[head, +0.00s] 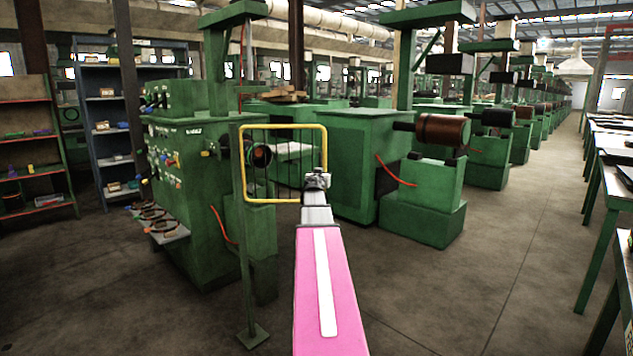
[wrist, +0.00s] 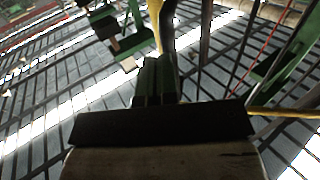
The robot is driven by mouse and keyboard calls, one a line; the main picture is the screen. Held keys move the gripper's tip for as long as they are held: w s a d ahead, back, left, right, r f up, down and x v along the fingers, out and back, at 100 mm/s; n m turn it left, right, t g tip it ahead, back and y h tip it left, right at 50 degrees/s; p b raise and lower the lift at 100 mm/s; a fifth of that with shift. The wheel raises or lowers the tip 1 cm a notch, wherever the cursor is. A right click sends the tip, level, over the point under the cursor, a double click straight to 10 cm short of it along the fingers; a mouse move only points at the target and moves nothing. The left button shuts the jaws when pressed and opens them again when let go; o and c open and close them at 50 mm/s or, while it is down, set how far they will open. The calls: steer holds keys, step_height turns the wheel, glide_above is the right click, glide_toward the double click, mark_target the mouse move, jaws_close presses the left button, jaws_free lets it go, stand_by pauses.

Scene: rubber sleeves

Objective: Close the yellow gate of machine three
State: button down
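The yellow gate (head: 283,126) is a tubular frame with thin dark upright bars. It hangs from a green post (head: 243,235) on its left and stands in front of a green machine. My gripper (head: 317,180) is at the gate's lower right, on its right upright. In the wrist view my fingers (wrist: 155,72) stand close together, with a yellow upright (wrist: 155,22) running into their tips, and they appear shut on it. Another yellow bar (wrist: 285,113) shows at the right of that view. My gripper hides the gate's lower right corner.
A green control cabinet (head: 183,190) with knobs stands left of the gate. A green machine (head: 345,160) with a brown roller (head: 440,130) stands behind and right. Shelves are at far left, green-legged tables (head: 607,190) at right. The aisle floor (head: 500,270) is clear.

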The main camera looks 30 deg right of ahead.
steer(key=w+d, duration=0.3)
steer(key=w, duration=0.6)
steer(key=w+d, duration=0.4)
steer(key=w, duration=0.5)
steer(key=w+d, duration=0.3)
steer(key=w, duration=0.7)
steer(key=shift+d, duration=0.35)
